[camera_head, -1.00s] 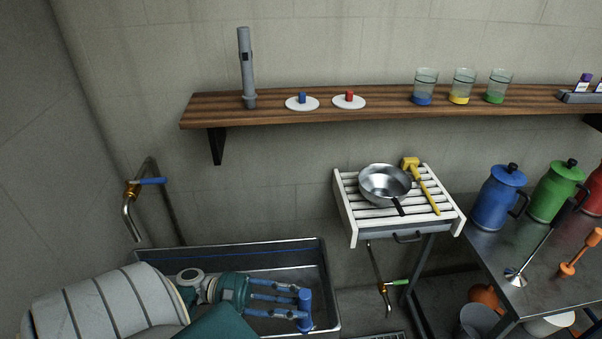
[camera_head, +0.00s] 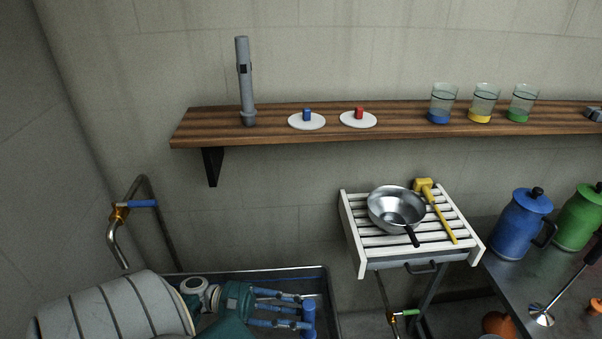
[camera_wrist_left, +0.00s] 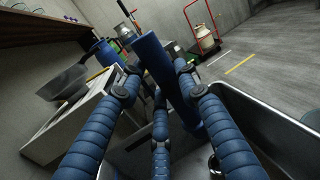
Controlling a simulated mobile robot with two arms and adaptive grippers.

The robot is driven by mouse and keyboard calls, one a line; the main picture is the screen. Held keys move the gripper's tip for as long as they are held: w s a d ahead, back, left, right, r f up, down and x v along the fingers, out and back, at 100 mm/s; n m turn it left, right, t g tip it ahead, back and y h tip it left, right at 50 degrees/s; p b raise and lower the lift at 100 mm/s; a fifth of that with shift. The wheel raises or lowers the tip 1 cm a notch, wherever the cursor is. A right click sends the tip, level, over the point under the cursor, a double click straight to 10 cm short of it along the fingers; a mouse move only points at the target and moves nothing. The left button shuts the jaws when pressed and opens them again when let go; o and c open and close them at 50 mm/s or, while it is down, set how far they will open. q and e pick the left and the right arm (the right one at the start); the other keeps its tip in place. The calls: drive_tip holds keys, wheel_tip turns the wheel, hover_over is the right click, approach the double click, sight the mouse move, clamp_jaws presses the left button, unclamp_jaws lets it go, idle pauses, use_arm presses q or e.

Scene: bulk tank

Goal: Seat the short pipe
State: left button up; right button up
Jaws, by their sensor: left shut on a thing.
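The short blue pipe (camera_head: 309,316) is upright in my left gripper (camera_head: 297,311), over the steel tank (camera_head: 327,290) at the bottom of the head view. In the left wrist view the pipe (camera_wrist_left: 160,68) stands between the fingers of the left gripper (camera_wrist_left: 160,92), which are closed around it. A small dark round fitting (camera_wrist_left: 214,165) shows inside the tank in the wrist view. My right gripper is not in view.
A wooden shelf (camera_head: 400,122) holds a tall grey pipe (camera_head: 244,80), two white discs and glasses. A bent tap pipe (camera_head: 113,243) with a blue lever is left of the tank. A slatted rack (camera_head: 352,235) with a pan (camera_head: 397,208) and yellow mallet stands right of it.

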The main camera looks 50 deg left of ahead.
use_arm(q)
drive_tip(key=shift+f+b, duration=0.35)
drive_tip(key=shift+f, duration=0.55)
wheel_tip(320, 180, down, 3)
drive_tip(key=shift+w+a+r+b, duration=0.1)
drive_tip(key=shift+r+b, duration=0.05)
drive_tip(key=shift+b, duration=0.95)
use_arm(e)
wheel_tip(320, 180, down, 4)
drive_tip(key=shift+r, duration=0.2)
use_arm(q)
wheel_tip(320, 180, down, 6)
drive_tip(key=b, duration=0.4)
drive_tip(key=shift+r, duration=0.15)
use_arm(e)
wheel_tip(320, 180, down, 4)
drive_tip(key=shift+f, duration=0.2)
use_arm(q)
drive_tip(key=shift+p, duration=0.45)
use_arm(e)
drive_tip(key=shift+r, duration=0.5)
